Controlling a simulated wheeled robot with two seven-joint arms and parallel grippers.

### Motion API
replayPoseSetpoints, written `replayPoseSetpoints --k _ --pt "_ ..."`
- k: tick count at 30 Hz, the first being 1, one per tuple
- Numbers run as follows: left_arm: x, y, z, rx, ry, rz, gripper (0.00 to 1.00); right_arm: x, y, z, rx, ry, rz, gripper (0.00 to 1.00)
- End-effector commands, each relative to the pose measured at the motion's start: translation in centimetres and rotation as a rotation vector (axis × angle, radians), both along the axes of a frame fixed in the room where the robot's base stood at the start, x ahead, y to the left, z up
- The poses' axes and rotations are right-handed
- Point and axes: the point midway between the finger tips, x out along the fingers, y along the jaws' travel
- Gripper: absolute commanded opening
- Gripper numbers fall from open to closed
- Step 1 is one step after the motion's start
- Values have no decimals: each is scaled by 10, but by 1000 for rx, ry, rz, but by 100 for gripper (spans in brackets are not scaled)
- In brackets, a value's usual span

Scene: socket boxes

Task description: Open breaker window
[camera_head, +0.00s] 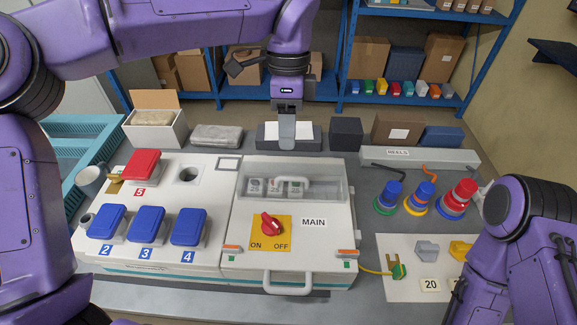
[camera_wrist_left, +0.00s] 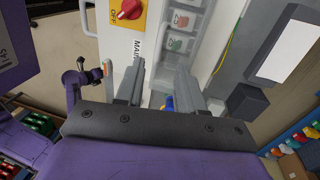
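The breaker window (camera_head: 325,174) is a clear panel set in the back of the white MAIN box (camera_head: 335,240). It looks closed, with a white bar handle (camera_head: 293,181) across it and small numbered breakers behind it. The window also shows at the top of the left wrist view (camera_wrist_left: 188,28). My left gripper (camera_head: 287,143) points down just behind the window's back edge, apart from the handle. In the left wrist view its two fingers (camera_wrist_left: 160,68) stand apart with nothing gripped. My right arm is at the lower right; its fingers are not clear.
A red MAIN knob (camera_head: 270,224) and a front handle (camera_head: 287,285) are on the box. Stacked coloured plugs (camera_head: 420,197) stand at right. Small boxes (camera_head: 345,132) line the back.

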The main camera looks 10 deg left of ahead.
Motion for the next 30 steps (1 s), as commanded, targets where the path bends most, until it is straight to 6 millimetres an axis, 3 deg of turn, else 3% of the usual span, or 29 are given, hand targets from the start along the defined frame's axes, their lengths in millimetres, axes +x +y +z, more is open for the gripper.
replayPoseSetpoints --k 12,23,26,27,30 --pt "-17 -2 -79 0 4 2 38 0 0 18 -1 -1 0 43" --pt "-18 -2 -89 -1 1 4 38 0 0 18 -1 -1 0 43" --pt "-18 -2 -89 -1 1 4 6 0 0 18 -1 -1 0 43" --pt "-18 -2 -89 -1 1 4 0 0 0 18 -1 -1 0 43" --pt "-18 -2 -89 -1 1 4 0 0 0 18 -1 -1 0 43"
